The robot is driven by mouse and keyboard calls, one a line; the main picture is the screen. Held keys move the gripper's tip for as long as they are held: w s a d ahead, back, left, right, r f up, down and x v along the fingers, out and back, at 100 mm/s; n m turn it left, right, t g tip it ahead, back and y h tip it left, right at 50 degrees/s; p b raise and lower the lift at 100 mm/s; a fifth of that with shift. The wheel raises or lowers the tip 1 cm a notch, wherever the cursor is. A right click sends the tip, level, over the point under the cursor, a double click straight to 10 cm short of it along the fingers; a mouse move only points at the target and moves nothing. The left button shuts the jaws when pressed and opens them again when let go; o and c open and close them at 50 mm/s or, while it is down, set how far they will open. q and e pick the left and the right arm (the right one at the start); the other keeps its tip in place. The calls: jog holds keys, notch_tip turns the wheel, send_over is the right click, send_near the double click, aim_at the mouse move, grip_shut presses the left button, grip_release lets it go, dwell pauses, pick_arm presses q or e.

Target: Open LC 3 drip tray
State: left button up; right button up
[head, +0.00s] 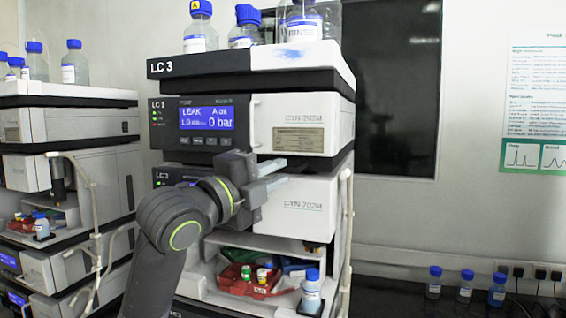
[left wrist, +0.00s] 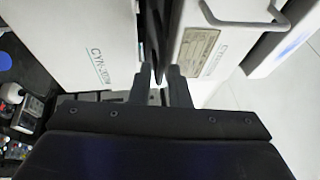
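The LC 3 stack (head: 300,62) stands in the middle of the head view. Its upper module (head: 300,110) has a blue screen reading LEAK, a nameplate and a pale handle (head: 254,108); the handle also shows in the left wrist view (left wrist: 243,20). A lower module (head: 310,207) sits below, across a dark gap (left wrist: 155,35). I cannot tell for sure which part is the drip tray. My left gripper (head: 279,173) is in front of the lower module, near the gap. Its fingers (left wrist: 161,72) are apart with nothing between them. My right gripper is out of view.
Bottles (head: 199,30) stand on top of the stack. A red tray (head: 240,284) with vials and a blue-capped bottle (head: 311,293) are low in the stack. A pale tube (head: 345,230) runs down its right side. Another stack (head: 75,150) stands left. Several bottles (head: 465,287) stand right.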

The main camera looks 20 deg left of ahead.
aim_at(299, 161)
pick_arm(q)
jog(key=shift+p+x, duration=0.3)
jog(key=shift+x, duration=0.95)
jog(key=shift+c, duration=0.2)
grip_shut()
